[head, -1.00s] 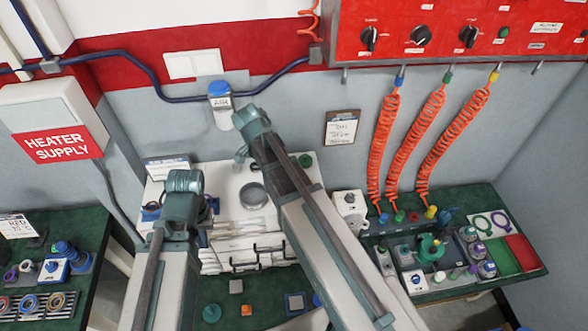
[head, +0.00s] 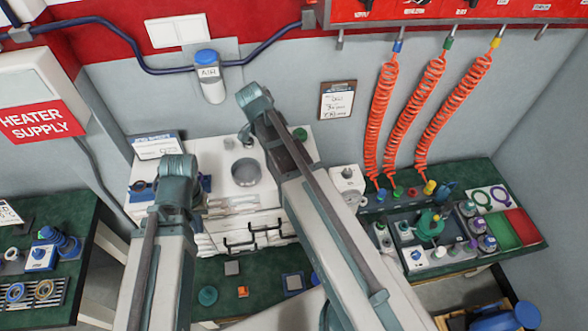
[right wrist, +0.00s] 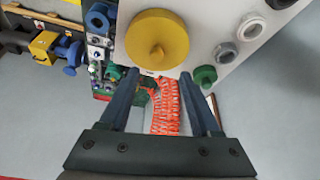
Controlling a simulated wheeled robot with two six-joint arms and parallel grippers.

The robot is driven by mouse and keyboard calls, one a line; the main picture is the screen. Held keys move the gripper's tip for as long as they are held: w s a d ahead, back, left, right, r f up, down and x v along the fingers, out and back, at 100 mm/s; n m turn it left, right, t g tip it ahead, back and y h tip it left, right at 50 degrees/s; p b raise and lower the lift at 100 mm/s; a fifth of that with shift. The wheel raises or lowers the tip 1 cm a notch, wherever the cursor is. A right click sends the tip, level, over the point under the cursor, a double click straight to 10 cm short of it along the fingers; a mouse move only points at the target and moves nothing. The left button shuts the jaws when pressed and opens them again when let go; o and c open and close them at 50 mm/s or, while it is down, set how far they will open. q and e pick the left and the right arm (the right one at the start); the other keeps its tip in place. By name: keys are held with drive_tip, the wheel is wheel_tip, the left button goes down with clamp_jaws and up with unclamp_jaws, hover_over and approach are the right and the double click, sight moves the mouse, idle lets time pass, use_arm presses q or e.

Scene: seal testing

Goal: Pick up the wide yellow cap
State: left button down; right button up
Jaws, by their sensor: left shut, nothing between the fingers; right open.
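The wide yellow cap (right wrist: 157,40), a round disc with a small knob in its middle, sits on a white surface in the right wrist view. My right gripper (right wrist: 160,74) is open, with nothing between its two dark blue fingers. The fingertips are on the near side of the cap, one to each side, and appear apart from it. In the head view I cannot make out the yellow cap; my right arm covers part of the white cabinet top (head: 213,166). My left arm stands at the left there; its shut gripper is largely hidden behind the arm.
A green cap (right wrist: 204,77) and a grey ring-shaped cap (right wrist: 226,54) lie on the same white surface, right of the yellow cap. Orange coiled hoses (head: 385,120) hang right of my right arm. A parts tray (head: 430,226) stands on the right green bench.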

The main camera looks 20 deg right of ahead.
drive_tip(key=shift+x, duration=0.8)
use_arm(q)
drive_tip(key=shift+f, duration=0.7)
use_arm(e)
drive_tip(key=b+x, duration=0.4)
drive_tip(key=b, duration=0.1)
drive_tip(key=shift+s+a+f, duration=0.2)
drive_tip(key=shift+s+f, duration=0.1)
drive_tip(key=shift+s, duration=0.05)
drive_tip(key=shift+d+f, duration=0.25)
drive_tip(key=shift+f, duration=0.05)
use_arm(q)
wheel_tip(320, 180, down, 5)
drive_tip(key=shift+r, duration=0.1)
use_arm(e)
drive_tip(key=shift+r, duration=0.1)
clamp_jaws()
